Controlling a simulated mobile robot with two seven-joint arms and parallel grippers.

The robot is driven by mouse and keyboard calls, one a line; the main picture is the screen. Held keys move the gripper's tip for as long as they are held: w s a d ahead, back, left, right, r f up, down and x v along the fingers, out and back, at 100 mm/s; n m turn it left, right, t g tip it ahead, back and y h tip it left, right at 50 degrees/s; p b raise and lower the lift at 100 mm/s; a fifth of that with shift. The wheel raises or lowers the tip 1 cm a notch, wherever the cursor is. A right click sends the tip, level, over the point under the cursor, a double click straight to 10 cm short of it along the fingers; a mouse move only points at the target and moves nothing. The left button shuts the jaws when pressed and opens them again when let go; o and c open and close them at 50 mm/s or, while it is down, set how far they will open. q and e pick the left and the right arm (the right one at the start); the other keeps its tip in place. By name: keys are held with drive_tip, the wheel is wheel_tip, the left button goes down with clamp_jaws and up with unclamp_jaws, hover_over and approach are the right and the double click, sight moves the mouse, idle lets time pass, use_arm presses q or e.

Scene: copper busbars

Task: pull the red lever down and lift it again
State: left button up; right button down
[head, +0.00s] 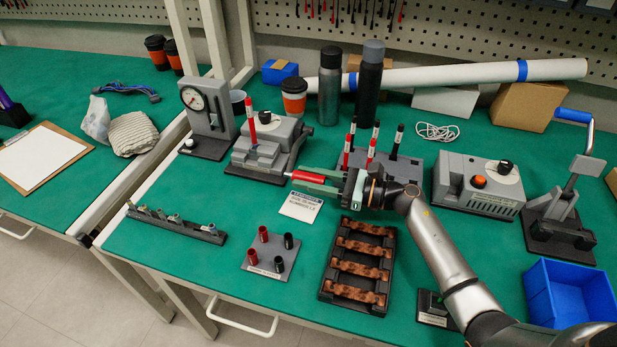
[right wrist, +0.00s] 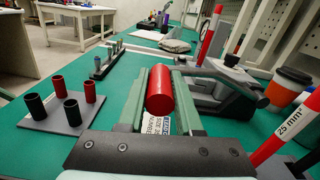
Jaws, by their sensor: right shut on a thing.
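The red lever's handle (head: 308,177) lies roughly level, low beside the grey press-like device (head: 262,150) at the back middle of the bench. Its dark arm (head: 296,150) slopes from the device down to the handle. My right gripper (head: 300,181) reaches in from the right and is shut on the handle, with one green finger along each side. In the right wrist view the red handle (right wrist: 160,92) sits between the green fingers (right wrist: 158,100), end towards the camera. My left gripper is not in view.
A white label card (head: 300,207) lies just below the gripper. A rack with red and black markers (head: 392,162) stands close behind it. A tray of copper busbars (head: 358,265), a plate with red and black cups (head: 270,252) and a blue bin (head: 570,292) stand nearer the front.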

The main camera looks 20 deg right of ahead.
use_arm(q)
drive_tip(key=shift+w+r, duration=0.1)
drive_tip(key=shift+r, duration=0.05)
use_arm(e)
drive_tip(key=shift+r, duration=0.1)
idle(0.4)
drive_tip(key=shift+r+m+p, duration=0.3)
drive_tip(key=shift+r+p, duration=0.15)
drive_tip(key=shift+r, duration=0.1)
use_arm(q)
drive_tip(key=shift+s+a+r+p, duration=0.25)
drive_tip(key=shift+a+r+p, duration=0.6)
drive_tip(key=shift+p, duration=0.3)
use_arm(e)
drive_tip(key=w+d+r+m, duration=0.3)
drive_tip(key=w+r+m, duration=0.2)
drive_tip(key=r+m, duration=0.1)
drive_tip(key=w+d+r+m, duration=0.4)
drive_tip(key=w+r+m, duration=0.1)
drive_tip(key=r, duration=0.3)
drive_tip(key=shift+w+d+r+m, duration=0.2)
drive_tip(key=shift+w+r+m, duration=0.2)
drive_tip(key=shift+m, duration=0.1)
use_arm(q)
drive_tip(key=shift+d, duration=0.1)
